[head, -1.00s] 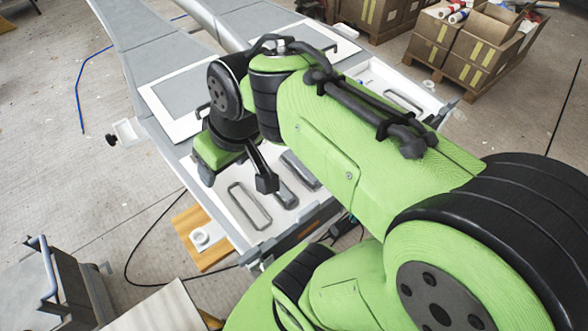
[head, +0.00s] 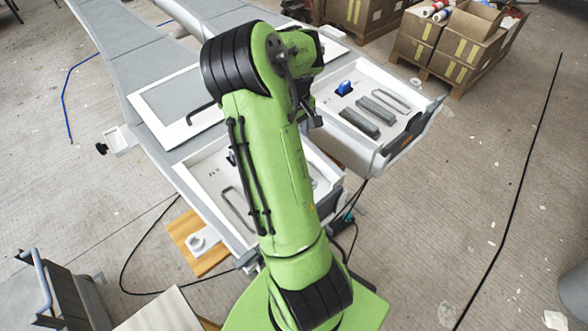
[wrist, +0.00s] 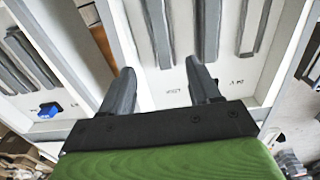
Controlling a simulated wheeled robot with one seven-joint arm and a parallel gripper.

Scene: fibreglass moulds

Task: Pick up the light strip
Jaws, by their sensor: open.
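My gripper (wrist: 158,82) is open, with nothing between its two dark fingers in the wrist view. It hangs over a white tray (wrist: 146,88) that holds several long grey strips. A wide grey strip (wrist: 158,30) lies ahead of the gap between the fingers, with a darker strip (wrist: 206,30) beside it on the right. A thinner strip (wrist: 255,25) lies further right. Small labels by them are too blurred to read, so I cannot tell which is the light strip. In the head view my gripper (head: 311,112) is partly hidden at the left side of the right tray (head: 405,90).
In the right tray are two grey bars (head: 360,122), a loop-shaped part (head: 390,98) and a blue item (head: 344,87). My arm covers much of the left tray (head: 205,172). Cardboard boxes (head: 450,45) stand at the back right. A cable crosses the open floor.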

